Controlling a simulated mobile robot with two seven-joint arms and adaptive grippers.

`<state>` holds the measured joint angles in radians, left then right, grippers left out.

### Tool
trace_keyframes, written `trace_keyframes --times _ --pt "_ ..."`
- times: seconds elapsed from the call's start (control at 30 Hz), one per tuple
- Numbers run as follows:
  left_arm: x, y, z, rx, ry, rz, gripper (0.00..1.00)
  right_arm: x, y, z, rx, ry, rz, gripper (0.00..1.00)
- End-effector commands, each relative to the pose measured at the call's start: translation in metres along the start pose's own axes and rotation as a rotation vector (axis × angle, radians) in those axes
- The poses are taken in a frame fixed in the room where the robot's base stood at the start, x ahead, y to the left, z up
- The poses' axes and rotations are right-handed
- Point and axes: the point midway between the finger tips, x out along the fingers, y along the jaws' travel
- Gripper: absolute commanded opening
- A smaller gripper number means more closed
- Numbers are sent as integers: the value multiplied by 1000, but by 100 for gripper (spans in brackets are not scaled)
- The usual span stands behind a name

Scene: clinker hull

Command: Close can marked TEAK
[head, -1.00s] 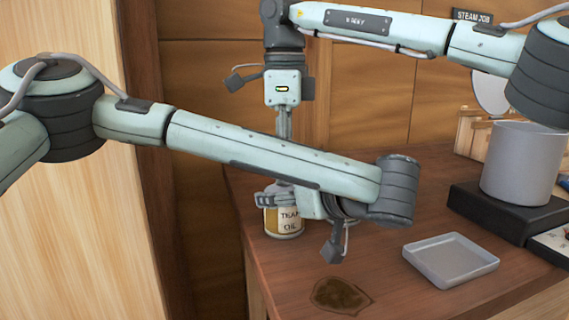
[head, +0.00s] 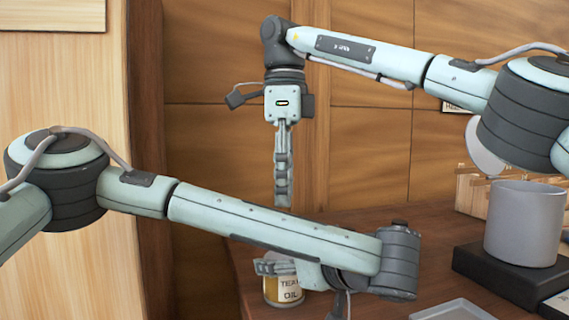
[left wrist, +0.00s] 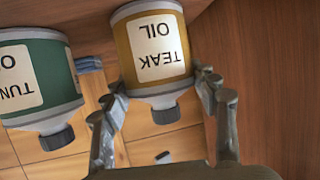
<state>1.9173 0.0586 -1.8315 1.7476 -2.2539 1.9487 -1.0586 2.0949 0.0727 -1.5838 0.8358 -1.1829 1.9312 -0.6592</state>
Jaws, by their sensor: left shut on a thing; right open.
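The can marked TEAK OIL (head: 288,291), yellow with a pale label, is near the table's left end in the head view, partly behind my left gripper (head: 270,267). In the left wrist view the can (left wrist: 152,48) appears upside down, with a dark cap (left wrist: 166,115) on its neck. My left gripper (left wrist: 161,90) is shut on the can, one finger on each side. My right gripper (head: 283,201) points down above the can and my left arm, apart from both. It is open and looks empty; its fingers show edge-on.
A green can marked TUN… (left wrist: 37,72), also capped, stands beside the TEAK can in the left wrist view. A grey tray (head: 452,311) lies on the table (head: 370,226). A grey pot (head: 522,222) stands on a dark block (head: 500,277) at right.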

Motion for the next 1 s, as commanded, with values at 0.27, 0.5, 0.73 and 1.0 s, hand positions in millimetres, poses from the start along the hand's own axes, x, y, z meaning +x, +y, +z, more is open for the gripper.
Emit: trace_keyframes --times 0.27,0.5,0.73,1.0 --pt "0 0 0 0 0 0 0 -38 0 0 1 1 -1 51" --pt "0 0 0 0 0 0 0 -43 0 0 -1 1 0 51" --pt "0 0 0 0 0 0 69 -43 0 0 -1 0 0 51" --pt "0 0 0 0 0 0 83 -43 0 0 -1 0 0 51"
